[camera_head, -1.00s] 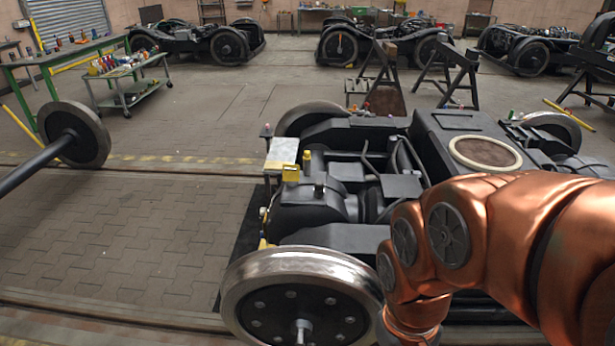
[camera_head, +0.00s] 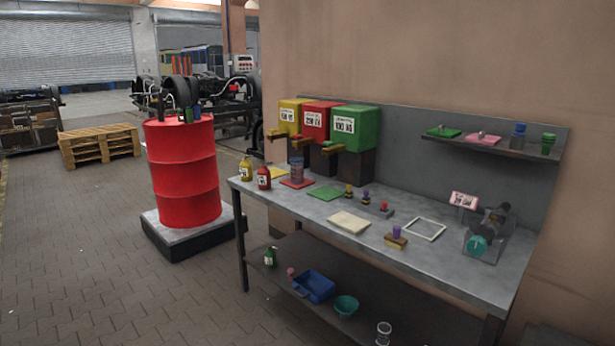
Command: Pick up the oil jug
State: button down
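No thing in view is clearly marked as the oil jug. A clear, upright measuring vessel (camera_head: 296,172) stands on a red mat at the left part of the grey workbench (camera_head: 460,262). A yellow bottle (camera_head: 246,169) and a red bottle (camera_head: 264,178) with white labels stand left of it at the bench's edge. A small green bottle (camera_head: 270,257) stands on the lower shelf. My gripper and arm are not in view.
Yellow, red and green dispensers (camera_head: 355,128) stand at the bench's back. A red drum (camera_head: 184,175) stands on a low platform (camera_head: 180,242) to the left. A wooden pallet (camera_head: 100,146) lies farther back. The paved floor at front left is clear.

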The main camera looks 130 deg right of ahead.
aim_at(297, 163)
jog(key=z, duration=4.25)
jog(key=i, duration=1.9)
jog(key=u, duration=0.2)
jog(key=i, duration=1.2)
jog(key=z, duration=0.1)
